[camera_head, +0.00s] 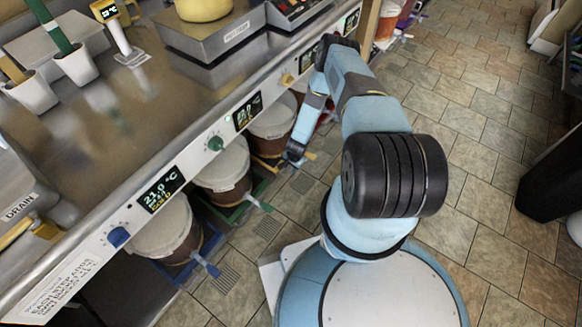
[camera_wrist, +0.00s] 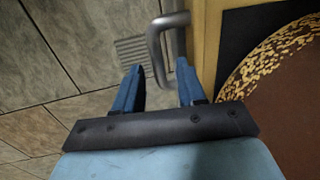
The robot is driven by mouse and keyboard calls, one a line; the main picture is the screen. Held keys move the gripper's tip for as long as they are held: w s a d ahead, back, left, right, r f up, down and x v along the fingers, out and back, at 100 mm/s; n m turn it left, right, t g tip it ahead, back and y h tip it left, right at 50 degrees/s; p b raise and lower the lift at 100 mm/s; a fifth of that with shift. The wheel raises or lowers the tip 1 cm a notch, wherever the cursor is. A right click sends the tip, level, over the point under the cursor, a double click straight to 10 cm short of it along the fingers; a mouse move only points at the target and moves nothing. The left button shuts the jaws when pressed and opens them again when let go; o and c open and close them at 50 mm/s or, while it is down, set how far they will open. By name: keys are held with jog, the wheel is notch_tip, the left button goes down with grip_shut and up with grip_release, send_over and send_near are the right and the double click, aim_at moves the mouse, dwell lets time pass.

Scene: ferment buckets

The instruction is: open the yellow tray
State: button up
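The yellow tray (camera_wrist: 207,45) runs down the right of the wrist view. Its grey U-shaped handle (camera_wrist: 155,50) sticks out to the left. My gripper (camera_wrist: 160,72) is open, with one blue finger on each side of the handle's lower part. I cannot tell whether either finger touches it. In the head view my gripper (camera_head: 294,152) is low beside the counter at the yellow tray's handle (camera_head: 310,155). The tray itself is mostly hidden under the counter, beneath a bucket (camera_head: 272,127).
More buckets stand under the counter on a green tray (camera_head: 235,211) and a blue tray (camera_head: 207,245), both with handles sticking out. The counter front (camera_head: 185,165) carries knobs and displays. Tiled floor (camera_head: 470,130) is clear to the right, with a black object (camera_head: 553,180) at the edge.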

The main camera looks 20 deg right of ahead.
grip_shut()
dwell(0.3)
jog(key=shift+d, duration=0.15)
